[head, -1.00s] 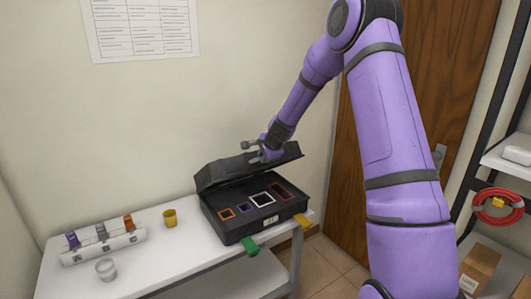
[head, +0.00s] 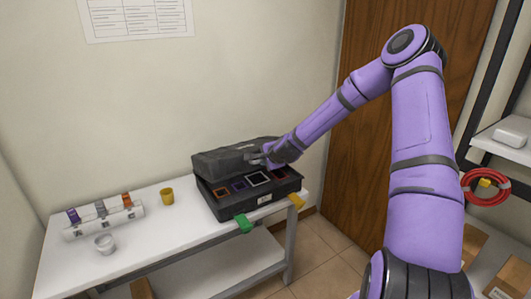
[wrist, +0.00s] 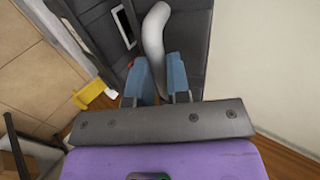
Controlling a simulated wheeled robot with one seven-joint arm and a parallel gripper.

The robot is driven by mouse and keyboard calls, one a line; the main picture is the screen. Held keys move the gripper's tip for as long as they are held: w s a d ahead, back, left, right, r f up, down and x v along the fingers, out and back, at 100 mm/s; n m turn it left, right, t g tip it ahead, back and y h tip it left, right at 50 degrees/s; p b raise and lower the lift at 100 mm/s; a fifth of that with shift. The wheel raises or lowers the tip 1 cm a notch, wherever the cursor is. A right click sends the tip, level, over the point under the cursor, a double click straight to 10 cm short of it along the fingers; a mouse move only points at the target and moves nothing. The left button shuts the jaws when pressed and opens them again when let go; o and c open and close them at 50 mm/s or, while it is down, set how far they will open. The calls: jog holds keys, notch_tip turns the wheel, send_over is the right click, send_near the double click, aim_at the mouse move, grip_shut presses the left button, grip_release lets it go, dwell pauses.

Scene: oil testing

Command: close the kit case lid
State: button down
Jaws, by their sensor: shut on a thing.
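The black kit case (head: 235,208) sits on the table with its lid (head: 222,163) partly open, tilted over the rear of the interior. Colored square frames (head: 258,179) show inside below the lid. My gripper (head: 257,157) is at the lid's right part and is shut on it; the exact grip is small and partly hidden by my arm. In the wrist view my blue gripper fingers (wrist: 161,88) are close together, with a pale curved piece (wrist: 154,40) just beyond them and the dark case (wrist: 98,22) behind.
The white table (head: 150,222) also holds a yellow cup (head: 167,196), a clear cup (head: 104,244) and a white rack (head: 105,222) with several colored clips, all left of the case. Green (head: 243,223) and yellow (head: 296,200) pieces sit at the table's front edge.

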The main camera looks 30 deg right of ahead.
jog(key=s+f+t, duration=0.2)
jog(key=f, duration=0.5)
jog(key=s+f+t, duration=0.2)
jog(key=f, duration=0.5)
jog(key=shift+s+f+t, duration=0.25)
jog(key=shift+f+t, duration=0.05)
jog(key=shift+t, duration=0.1)
jog(key=c, duration=1.1)
grip_release()
jog(key=shift+w+f, duration=0.1)
jog(key=shift+w, duration=0.05)
jog(key=v, duration=1)
jog(key=shift+s+r, duration=0.3)
jog(key=shift+r, duration=0.05)
